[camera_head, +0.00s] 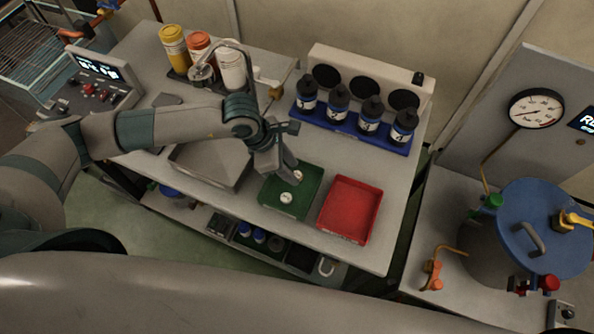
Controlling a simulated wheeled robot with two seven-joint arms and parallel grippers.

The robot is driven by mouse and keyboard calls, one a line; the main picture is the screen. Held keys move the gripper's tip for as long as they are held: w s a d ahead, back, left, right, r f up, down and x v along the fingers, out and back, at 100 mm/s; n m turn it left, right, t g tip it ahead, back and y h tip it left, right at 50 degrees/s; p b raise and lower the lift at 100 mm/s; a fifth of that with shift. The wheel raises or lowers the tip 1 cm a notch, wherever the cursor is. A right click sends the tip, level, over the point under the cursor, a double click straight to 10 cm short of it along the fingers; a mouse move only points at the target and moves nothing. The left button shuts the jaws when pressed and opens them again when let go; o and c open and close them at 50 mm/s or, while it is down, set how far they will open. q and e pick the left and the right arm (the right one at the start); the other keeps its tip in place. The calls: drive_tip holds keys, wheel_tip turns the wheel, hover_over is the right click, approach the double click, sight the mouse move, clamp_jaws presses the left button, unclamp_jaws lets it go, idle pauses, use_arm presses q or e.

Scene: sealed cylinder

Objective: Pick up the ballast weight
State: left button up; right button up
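A green tray (276,206) sits on the grey workbench. Two small pale round pieces show in it: one (286,197) lies near its middle, and the other (298,175) is close against my gripper. Either may be the ballast weight; they are too small to tell. My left gripper (290,186) reaches down over the green tray from the upper left. Its fingertips are at the small pieces, and its fingers partly hide the tray. I cannot make out whether the fingers are open or shut. My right gripper is not in view.
A red tray (350,209) stands right of the green one. A metal basin (210,168) lies to the left. Behind stand several dark bottles in a blue rack (346,132). A blue-lidded vessel (545,230) is at the right.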

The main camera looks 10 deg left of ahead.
use_arm(q)
drive_tip(key=shift+d+f, duration=0.25)
drive_tip(key=shift+f, duration=0.45)
clamp_jaws()
drive_tip(key=shift+r, duration=0.15)
